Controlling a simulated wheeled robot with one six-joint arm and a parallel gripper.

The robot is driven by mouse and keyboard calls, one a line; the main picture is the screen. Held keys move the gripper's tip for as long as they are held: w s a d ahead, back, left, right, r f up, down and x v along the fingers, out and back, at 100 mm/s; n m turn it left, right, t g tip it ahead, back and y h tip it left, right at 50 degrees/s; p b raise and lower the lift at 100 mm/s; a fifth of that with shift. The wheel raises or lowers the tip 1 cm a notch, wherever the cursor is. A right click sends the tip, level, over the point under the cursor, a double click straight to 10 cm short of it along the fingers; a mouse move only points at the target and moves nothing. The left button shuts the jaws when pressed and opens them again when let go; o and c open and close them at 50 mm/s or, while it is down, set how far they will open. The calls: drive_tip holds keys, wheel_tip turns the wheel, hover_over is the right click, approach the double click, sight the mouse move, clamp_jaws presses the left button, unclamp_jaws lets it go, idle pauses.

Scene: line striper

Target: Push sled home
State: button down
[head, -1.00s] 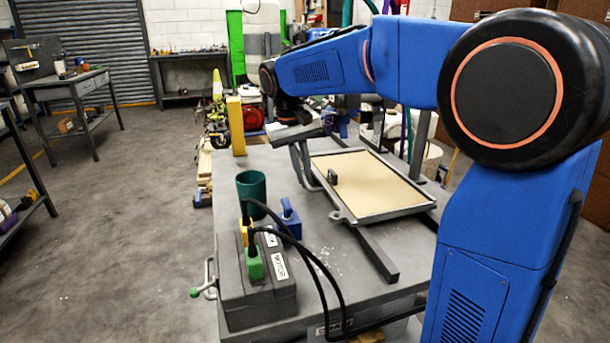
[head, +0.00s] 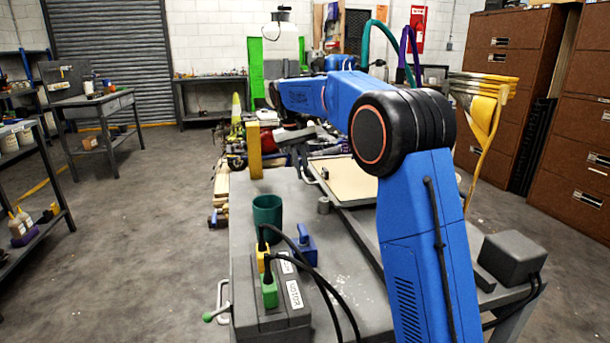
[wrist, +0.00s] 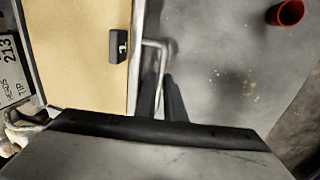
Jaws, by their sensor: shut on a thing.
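The sled (head: 345,180) is a flat tan board in a grey metal frame on the bench, partly hidden behind my arm in the head view. In the wrist view its tan board (wrist: 75,60) fills the upper left, with a small dark block (wrist: 118,46) near its right edge. A bent grey metal handle (wrist: 153,43) comes off that edge. My gripper (wrist: 160,92) has its two dark fingers on either side of the handle's bar and is shut on it. In the head view my gripper (head: 304,160) is small, at the sled's left side.
A dark rail (head: 366,243) runs forward from the sled. On the bench (head: 225,185) are a green cup (head: 267,216), a blue block (head: 306,243), a yellow post (head: 254,150) and a motor box (head: 285,322) with cables. A grey box (head: 511,259) sits at right. A red cup (wrist: 288,13) shows in the wrist view.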

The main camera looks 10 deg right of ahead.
drive_tip(key=shift+w, duration=0.45)
drive_tip(key=shift+r, duration=0.1)
drive_tip(key=c, duration=1.8)
unclamp_jaws()
drive_tip(key=shift+w, duration=0.1)
drive_tip(key=shift+c, duration=0.2)
wheel_tip(320, 180, up, 12)
drive_tip(key=a, duration=0.2)
drive_tip(key=shift+f, duration=0.2)
drive_tip(key=shift+a, duration=0.1)
